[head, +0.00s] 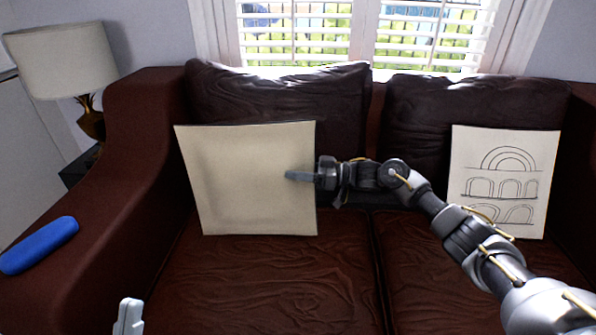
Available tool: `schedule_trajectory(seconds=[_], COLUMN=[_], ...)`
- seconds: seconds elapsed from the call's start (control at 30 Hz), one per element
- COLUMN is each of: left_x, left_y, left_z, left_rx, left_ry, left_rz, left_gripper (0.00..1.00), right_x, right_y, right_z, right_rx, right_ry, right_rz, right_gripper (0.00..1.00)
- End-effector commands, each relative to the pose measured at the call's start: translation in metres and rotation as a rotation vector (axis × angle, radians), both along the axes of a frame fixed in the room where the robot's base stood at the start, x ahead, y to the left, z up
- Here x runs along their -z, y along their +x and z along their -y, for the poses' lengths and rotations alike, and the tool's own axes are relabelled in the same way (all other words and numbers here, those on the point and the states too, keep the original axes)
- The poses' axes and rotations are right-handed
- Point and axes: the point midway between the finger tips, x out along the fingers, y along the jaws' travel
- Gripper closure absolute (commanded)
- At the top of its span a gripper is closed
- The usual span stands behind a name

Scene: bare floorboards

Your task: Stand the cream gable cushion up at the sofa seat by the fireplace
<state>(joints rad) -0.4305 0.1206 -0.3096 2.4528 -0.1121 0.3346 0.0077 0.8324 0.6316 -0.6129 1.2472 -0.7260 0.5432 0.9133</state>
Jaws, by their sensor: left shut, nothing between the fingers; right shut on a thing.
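A plain cream cushion (250,205) stands upright, slightly tilted, in front of the left backrest of the brown sofa. No gable picture shows on the face towards me. My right gripper (292,176) reaches in from the right and is shut at the cushion's right part. Its fingertips overlap the cushion's face, and the exact grip is hard to see. The cushion's lower edge is at the seat (270,290); I cannot tell if it rests there. My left gripper (128,318) is shut and empty at the bottom left, only partly in view. No fireplace shows.
A cream cushion with drawn arches (502,190) leans on the sofa's right side. A blue oblong object (38,245) lies on the left armrest (140,140). A lamp (62,60) stands behind that armrest. The front of the left seat is clear.

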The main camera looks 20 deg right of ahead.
Motion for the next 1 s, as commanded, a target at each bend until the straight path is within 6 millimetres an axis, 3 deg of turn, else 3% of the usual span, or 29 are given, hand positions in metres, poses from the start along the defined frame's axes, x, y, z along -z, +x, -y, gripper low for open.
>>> schedule_trajectory(seconds=[0.03, 0.23, 0.57, 1.0], left_x=[0.000, 0.000, 0.000, 0.013], left_y=[0.000, 0.000, 0.000, 0.007], left_z=[0.000, 0.000, 0.001, 0.016], left_rx=[0.000, 0.000, 0.001, 0.033], left_ry=[0.000, 0.000, 0.002, 0.087], left_rz=[0.000, -0.001, -0.004, -0.161], left_gripper=[1.00, 1.00, 1.00, 1.00], right_x=[0.003, 0.002, 0.003, 0.004], right_y=[0.000, 0.000, -0.002, -0.034], right_z=[-0.001, -0.001, 0.003, 0.072], right_rx=[0.000, 0.000, 0.001, 0.003], right_ry=[-0.004, -0.003, -0.005, -0.005], right_rz=[-0.004, -0.004, -0.007, -0.007], right_gripper=[0.56, 0.32, 0.32, 0.32])
